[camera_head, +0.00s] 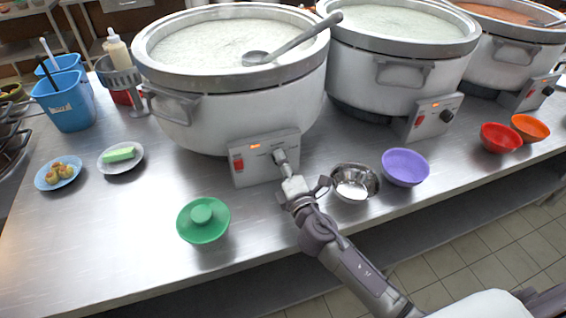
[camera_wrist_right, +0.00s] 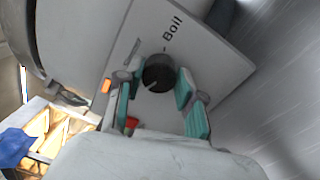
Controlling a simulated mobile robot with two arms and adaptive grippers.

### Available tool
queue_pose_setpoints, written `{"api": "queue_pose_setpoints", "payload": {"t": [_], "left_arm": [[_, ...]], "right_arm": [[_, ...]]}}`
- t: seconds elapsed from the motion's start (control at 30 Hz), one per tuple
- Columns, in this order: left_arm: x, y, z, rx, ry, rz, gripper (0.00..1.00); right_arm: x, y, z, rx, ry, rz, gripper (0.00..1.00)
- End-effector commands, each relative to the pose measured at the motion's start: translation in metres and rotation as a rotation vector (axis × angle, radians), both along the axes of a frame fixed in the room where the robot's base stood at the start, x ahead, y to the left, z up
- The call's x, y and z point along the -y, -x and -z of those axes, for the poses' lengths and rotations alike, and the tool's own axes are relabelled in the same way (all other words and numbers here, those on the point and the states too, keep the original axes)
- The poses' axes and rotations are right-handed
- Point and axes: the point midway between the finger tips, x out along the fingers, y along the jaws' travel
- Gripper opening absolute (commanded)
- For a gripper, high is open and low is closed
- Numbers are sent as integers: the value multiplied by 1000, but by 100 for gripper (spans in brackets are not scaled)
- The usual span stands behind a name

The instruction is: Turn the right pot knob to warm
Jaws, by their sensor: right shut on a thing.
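Three large grey pots stand in a row: one at left (camera_head: 235,100), one in the middle (camera_head: 395,75), one at right (camera_head: 510,60). Each has a front control panel with a dark knob. My right gripper (camera_head: 284,166) is at the left pot's panel (camera_head: 250,172), shut on its knob (camera_wrist_right: 158,73). In the wrist view the fingers flank this black knob, and its white mark points away from the printed word "Boil". A smaller label beside the knob is unreadable. The middle pot's knob (camera_head: 447,116) and the right pot's knob (camera_head: 548,90) are untouched. My left gripper is out of view.
A ladle (camera_head: 290,45) rests across the left pot. Red and orange bowls (camera_head: 500,138) are farther right.

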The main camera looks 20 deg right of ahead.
Motion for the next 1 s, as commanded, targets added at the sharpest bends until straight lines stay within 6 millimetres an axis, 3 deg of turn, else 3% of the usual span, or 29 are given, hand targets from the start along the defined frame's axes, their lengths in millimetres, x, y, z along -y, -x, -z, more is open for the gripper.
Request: {"api": "queue_pose_setpoints", "payload": {"t": [0.2, 0.23, 0.37, 0.73, 0.87, 1.0], "left_arm": [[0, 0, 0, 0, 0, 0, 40], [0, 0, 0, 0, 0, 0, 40], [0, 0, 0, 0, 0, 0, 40], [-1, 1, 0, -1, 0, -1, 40], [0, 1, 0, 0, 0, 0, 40], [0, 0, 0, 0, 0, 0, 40]], "right_arm": [[-1, 0, 1, -2, 2, -3, 3], [-1, 0, 1, -2, 2, -3, 43], [-1, 0, 1, -1, 1, -2, 63], [0, 5, 1, -1, -1, -1, 63], [0, 22, 3, -4, -2, -1, 63], [2, 53, 5, -6, -2, -1, 63]]}}
